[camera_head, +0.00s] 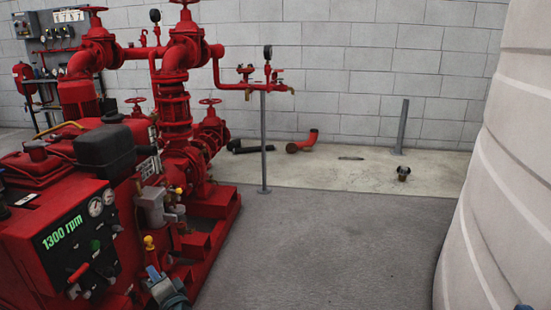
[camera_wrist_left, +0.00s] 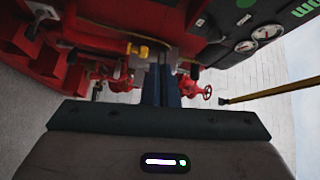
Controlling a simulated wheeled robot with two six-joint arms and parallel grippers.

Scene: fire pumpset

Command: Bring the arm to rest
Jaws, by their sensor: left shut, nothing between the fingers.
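My left gripper (camera_head: 154,273) shows at the bottom of the head view, in front of the red pump set (camera_head: 215,205) and right of its control panel (camera_head: 75,240). Its blue fingers (camera_wrist_left: 161,84) are together in the left wrist view, with nothing between them. Beyond the fingertips is a small yellow-handled valve (camera_wrist_left: 137,49) on the pump set. I cannot tell how far the fingertips are from it. A small dark blue piece at the bottom right edge of the head view may be my right gripper (camera_head: 523,307); its jaws cannot be made out.
A large pale ribbed tank (camera_head: 510,170) stands at the right. Grey floor (camera_head: 320,250) between pump and tank is clear. A grey post (camera_head: 401,125), a red pipe elbow (camera_head: 302,142) and a small fitting (camera_head: 403,173) are near the block wall (camera_head: 340,60).

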